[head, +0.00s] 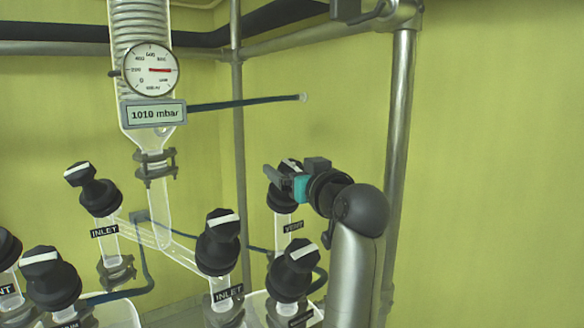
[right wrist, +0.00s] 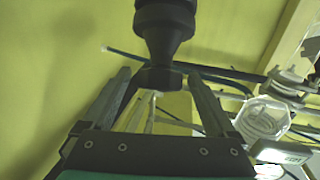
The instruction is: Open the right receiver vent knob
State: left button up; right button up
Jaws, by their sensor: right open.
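The right receiver vent knob (head: 281,202) is black and sits on a glass neck above a VENT label (head: 293,227) in the head view. My right gripper (head: 279,179) is at its top and hides part of it. In the right wrist view a black knob (right wrist: 165,28) comes down from the top edge, and its narrower end lies between the tips of my open right gripper (right wrist: 160,80). I cannot tell whether the fingers touch it. My left gripper is not in view.
Black knobs with white marks stand close by: one INLET knob (head: 218,243), another INLET knob (head: 99,195), a front knob (head: 291,272) below my right arm and one at left (head: 50,280). A metal post (head: 398,150) rises right of my arm. The gauge display (head: 156,113) reads 1010 mbar.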

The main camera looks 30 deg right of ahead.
jog(key=c, duration=1.4)
jog(key=shift+n, duration=0.3)
jog(key=n+y, duration=0.2)
jog(key=shift+d+y, duration=0.15)
jog(key=shift+y, duration=0.15)
jog(key=shift+n+g+y, duration=0.6)
jog(key=shift+n+y, duration=1.2)
jog(key=shift+n, duration=0.1)
